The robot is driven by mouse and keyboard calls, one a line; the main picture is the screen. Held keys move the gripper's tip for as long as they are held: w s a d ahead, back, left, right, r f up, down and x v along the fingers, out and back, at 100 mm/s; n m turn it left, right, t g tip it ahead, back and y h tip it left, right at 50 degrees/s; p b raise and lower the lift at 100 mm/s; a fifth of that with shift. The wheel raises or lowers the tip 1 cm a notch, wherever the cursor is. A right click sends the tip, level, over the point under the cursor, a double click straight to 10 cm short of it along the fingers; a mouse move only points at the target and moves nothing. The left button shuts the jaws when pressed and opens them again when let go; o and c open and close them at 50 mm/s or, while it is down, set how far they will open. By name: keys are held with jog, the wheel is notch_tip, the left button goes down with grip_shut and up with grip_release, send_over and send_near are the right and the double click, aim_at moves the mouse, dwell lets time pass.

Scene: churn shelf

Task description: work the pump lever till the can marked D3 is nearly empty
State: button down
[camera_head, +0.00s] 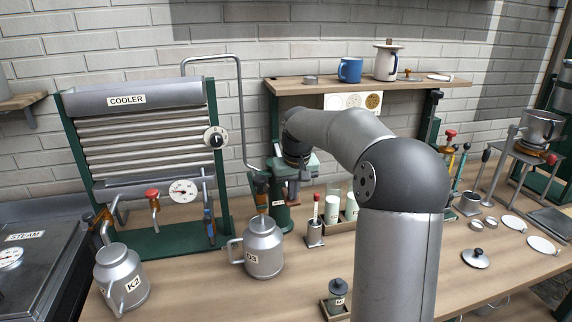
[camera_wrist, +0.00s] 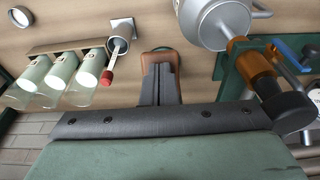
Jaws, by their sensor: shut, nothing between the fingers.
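The metal can marked D3 (camera_head: 263,252) stands upright on the bench, its handle to the left. A spout with an amber section (camera_head: 261,188) comes down at its mouth; the can's inside is hidden. The can (camera_wrist: 212,22) and amber part (camera_wrist: 258,66) also show at the upper right of the wrist view. A green pump body (camera_head: 280,214) stands behind the can. I cannot make out its lever; my arm covers part of that area. My gripper (camera_wrist: 160,58) is shut and empty, pointing toward the bench, left of the can in the wrist view.
Glass bottles in a rack (camera_head: 332,205) and a red-tipped stick in a holder (camera_head: 315,232) stand close right of the pump. A shelf (camera_head: 300,88) overhangs behind.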

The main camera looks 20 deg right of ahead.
notch_tip(320, 180, up, 11)
jog(key=p, duration=0.8)
jog(key=shift+f+p, duration=0.15)
jog(key=shift+p, duration=0.25)
notch_tip(320, 180, down, 11)
jog(key=b, duration=0.7)
notch_tip(320, 180, up, 11)
jog(key=p, duration=0.8)
